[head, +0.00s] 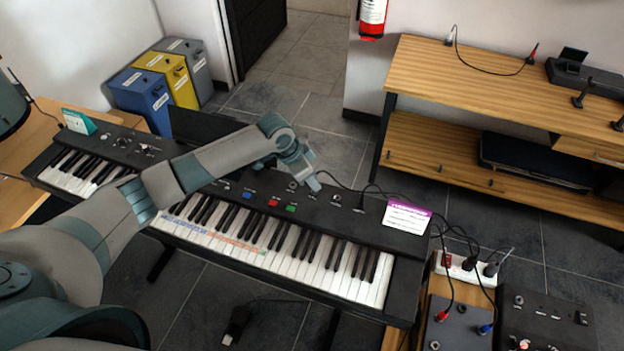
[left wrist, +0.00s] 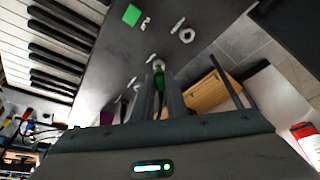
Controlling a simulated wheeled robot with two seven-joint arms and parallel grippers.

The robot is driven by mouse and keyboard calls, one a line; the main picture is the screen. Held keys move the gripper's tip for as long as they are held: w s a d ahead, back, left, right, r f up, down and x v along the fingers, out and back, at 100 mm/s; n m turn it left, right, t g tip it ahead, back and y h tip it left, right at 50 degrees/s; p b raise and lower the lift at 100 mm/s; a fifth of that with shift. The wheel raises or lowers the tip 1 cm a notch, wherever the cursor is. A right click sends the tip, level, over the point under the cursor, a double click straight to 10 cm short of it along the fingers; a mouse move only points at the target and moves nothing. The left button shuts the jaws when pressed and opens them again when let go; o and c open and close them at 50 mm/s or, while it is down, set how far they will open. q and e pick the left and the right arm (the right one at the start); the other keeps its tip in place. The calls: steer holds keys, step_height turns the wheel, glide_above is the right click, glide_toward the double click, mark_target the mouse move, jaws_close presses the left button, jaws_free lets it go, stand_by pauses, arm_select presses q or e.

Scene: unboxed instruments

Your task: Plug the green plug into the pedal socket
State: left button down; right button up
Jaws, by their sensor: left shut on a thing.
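My left gripper (head: 312,184) is over the back part of the black keyboard (head: 345,225), near its row of sockets. In the left wrist view the green plug (left wrist: 159,80) sits between the two fingers, and the gripper is shut on it. The plug's front end points at a round metal socket (left wrist: 158,65) on the keyboard's top panel. I cannot tell whether its tip is in the socket or just above it. Another round socket (left wrist: 186,35) lies farther along the panel. The socket labels are too small to read. My right gripper is not in view.
A white and purple card (head: 407,217) stands at the keyboard's right end. Dark cables run behind it to a white power strip (head: 466,268). Pedal boxes (head: 460,325) stand at the lower right. A wooden shelf (head: 430,150) is behind; a second keyboard (head: 105,155) is at left.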

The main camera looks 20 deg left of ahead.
arm_select(q)
steer(key=shift+f+b, duration=0.3)
steer(key=shift+f, duration=0.35)
steer(key=shift+s+f, duration=0.15)
stand_by(0.5)
steer(key=c, duration=1.9)
jaws_free()
steer(key=shift+o, duration=1.2)
steer(key=shift+f, duration=0.1)
steer(key=shift+r, duration=0.2)
steer(key=b+v, duration=0.5)
steer(key=v, duration=1.2)
steer(key=shift+a+f, duration=0.1)
